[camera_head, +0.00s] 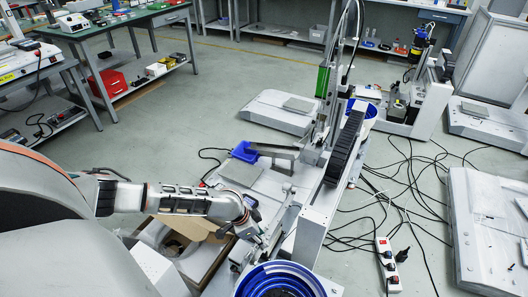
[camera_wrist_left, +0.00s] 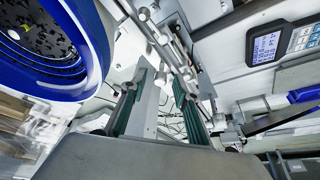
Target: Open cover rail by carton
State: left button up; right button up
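An open brown carton (camera_head: 195,228) stands on the floor at the lower left, below my left forearm, which partly hides it. My left gripper (camera_head: 262,240) is beside the grey gantry machine (camera_head: 316,228), to the right of the carton. In the left wrist view the two green-padded fingers (camera_wrist_left: 158,108) stand apart with no object clearly held between them. Metal rods and a pale bar (camera_wrist_left: 178,55) of the machine lie just beyond the fingertips. I cannot tell which bar is the cover rail or whether a finger touches it. My right gripper is not in view.
A blue bowl feeder (camera_head: 272,275) is close below the gripper; it also fills the upper left of the wrist view (camera_wrist_left: 92,40). A controller with a display (camera_wrist_left: 268,45) is at the right there. Cables and a power strip (camera_head: 388,265) lie on the floor right.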

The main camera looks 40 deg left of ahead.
pick_arm(q)
jog(key=shift+w, duration=0.1)
grip_shut()
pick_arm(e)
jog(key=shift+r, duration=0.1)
